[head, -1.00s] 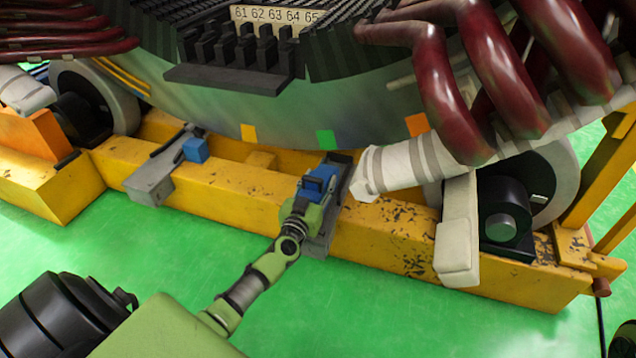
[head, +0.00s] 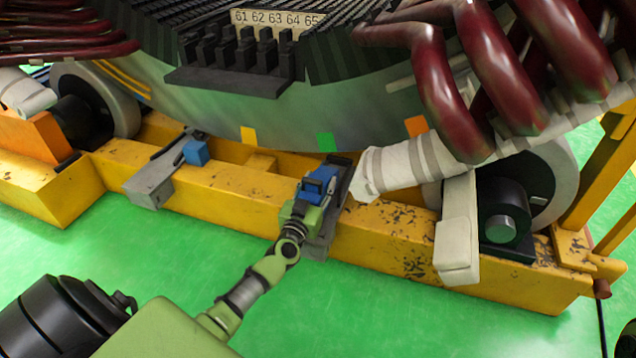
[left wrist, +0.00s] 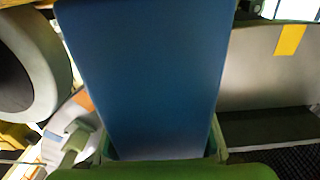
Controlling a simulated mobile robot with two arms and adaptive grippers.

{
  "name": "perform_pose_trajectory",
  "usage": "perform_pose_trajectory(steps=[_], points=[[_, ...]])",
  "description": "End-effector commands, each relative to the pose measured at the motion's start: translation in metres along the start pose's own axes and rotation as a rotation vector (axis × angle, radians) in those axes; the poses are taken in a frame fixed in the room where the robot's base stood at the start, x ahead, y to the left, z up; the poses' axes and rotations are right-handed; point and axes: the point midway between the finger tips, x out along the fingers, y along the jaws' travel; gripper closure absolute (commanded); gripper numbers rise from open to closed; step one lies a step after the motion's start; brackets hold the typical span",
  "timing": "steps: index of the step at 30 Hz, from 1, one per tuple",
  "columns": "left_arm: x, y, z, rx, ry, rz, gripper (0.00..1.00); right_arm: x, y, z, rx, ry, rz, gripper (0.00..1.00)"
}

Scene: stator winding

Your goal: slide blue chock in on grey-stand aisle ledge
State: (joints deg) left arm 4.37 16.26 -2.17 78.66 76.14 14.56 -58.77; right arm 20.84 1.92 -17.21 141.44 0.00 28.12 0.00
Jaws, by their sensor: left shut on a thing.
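My left gripper (head: 313,196) is shut on a blue chock (head: 322,181) over the near grey stand (head: 338,212), on the yellow beam. The chock is at the stand's upper part; I cannot tell whether it touches the ledge. In the left wrist view the chock (left wrist: 145,75) fills the middle, with green gripper parts below it. The gripper and chock hide part of the stand. My right gripper is not in view.
A second grey stand (head: 150,186) with another blue chock (head: 196,152) is to the left on the yellow beam (head: 235,195). The curved stator (head: 285,120) hangs above. A white-wrapped lead (head: 405,168) is close right of the near stand. Green floor lies open in front.

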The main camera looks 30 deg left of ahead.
Motion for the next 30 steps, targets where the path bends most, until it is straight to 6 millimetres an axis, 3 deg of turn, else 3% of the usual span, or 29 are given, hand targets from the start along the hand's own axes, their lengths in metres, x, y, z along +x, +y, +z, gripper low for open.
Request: perform_pose_trajectory(steps=[1, 16, 17, 18, 19, 30], points=[[0.0011, -0.0014, 0.0066, 0.003, -0.006, -0.003, 0.84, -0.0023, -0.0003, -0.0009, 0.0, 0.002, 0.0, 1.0], [0.0019, 0.0, 0.0092, 0.001, -0.007, -0.001, 0.84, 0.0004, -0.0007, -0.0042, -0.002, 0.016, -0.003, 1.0], [0.0019, 0.0001, 0.0092, 0.0, -0.008, -0.001, 0.54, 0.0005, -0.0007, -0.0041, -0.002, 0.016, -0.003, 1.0], [0.0019, 0.0002, 0.0092, 0.0, -0.008, -0.001, 0.43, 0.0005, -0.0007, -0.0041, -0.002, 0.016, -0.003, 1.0], [0.0019, 0.0002, 0.0091, 0.0, -0.008, -0.001, 0.39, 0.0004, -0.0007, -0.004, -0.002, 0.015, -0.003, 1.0], [-0.0007, 0.0013, 0.0119, -0.003, -0.012, 0.001, 0.39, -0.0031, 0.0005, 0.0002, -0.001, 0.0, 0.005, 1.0]])
